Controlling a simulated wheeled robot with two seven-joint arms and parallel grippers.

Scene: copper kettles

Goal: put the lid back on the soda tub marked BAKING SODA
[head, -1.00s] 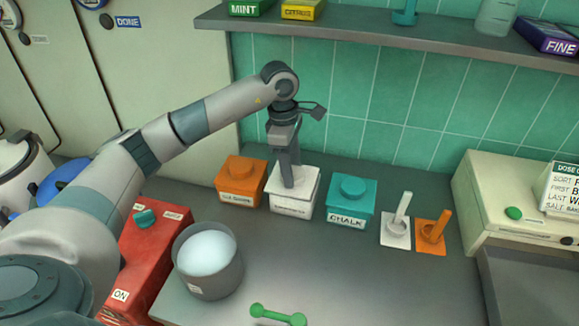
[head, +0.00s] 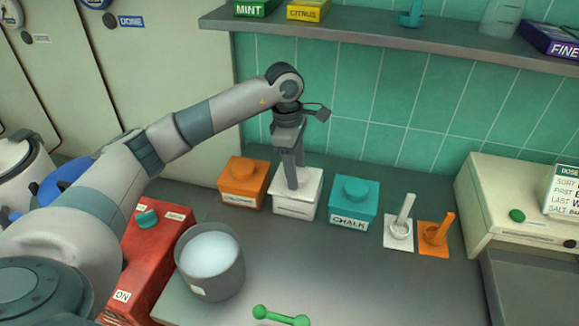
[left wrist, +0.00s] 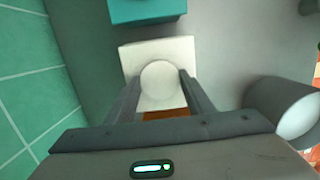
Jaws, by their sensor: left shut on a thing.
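The white tub (head: 295,207) stands on the counter between an orange tub and a teal one. Its front label is too small to read. The white lid (head: 311,181) lies over the tub's top and looks level; I cannot tell whether it is fully seated. My left gripper (head: 296,186) points down and is shut on the lid's round knob. In the left wrist view the knob (left wrist: 161,84) sits between the two fingers, with the square white lid (left wrist: 133,57) around it. My right gripper is not in view.
The orange tub (head: 243,183) and the teal CHALK tub (head: 353,201) stand close on either side. White (head: 399,231) and orange (head: 435,236) scoop holders are to the right. A grey pot (head: 211,275) and green double-ended tool (head: 281,316) are nearer. The shelf (head: 400,40) overhangs behind.

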